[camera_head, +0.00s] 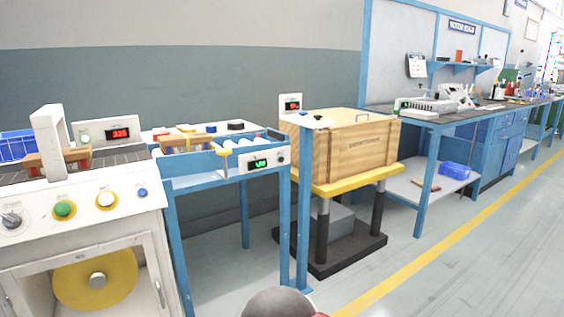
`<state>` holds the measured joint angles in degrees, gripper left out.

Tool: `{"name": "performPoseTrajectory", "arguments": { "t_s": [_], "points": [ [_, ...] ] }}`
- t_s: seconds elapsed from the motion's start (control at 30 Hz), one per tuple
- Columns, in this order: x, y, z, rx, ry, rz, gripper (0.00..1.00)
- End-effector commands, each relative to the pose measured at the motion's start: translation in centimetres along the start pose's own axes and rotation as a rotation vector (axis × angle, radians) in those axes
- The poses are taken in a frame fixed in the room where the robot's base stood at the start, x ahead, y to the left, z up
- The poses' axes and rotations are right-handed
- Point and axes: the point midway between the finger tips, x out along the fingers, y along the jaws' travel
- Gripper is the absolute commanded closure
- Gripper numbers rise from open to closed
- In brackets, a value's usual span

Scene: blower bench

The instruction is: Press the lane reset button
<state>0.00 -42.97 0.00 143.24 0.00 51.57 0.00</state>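No label shows which control is the lane reset button. A small blue button (317,117) sits on a white box (308,123) on top of a blue post in front of the wooden crate. The blue roller lane (222,160) has a front panel with a green display (258,164) and a small dark knob or button (281,160). On the white machine at left are a green button (64,208), a white-capped button with a yellow ring (106,200) and a blue button (142,193). My gripper is not in view.
A grey rounded part, likely mine, shows at the bottom edge. The wooden crate (362,147) stands on a yellow-topped lift table (345,185). A workbench (436,118) runs along the right. The floor right of the yellow line (440,245) is clear.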

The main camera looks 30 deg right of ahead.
Motion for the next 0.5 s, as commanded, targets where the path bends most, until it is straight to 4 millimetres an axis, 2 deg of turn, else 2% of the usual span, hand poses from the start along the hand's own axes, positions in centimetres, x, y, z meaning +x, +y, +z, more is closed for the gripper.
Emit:
{"name": "performPoseTrajectory", "arguments": {
  "t_s": [0.03, 0.27, 0.5],
  "points": [
    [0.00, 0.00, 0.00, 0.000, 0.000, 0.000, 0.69],
    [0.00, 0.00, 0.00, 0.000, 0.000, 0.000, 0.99],
    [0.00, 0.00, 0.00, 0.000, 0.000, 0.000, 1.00]
  ]
}}
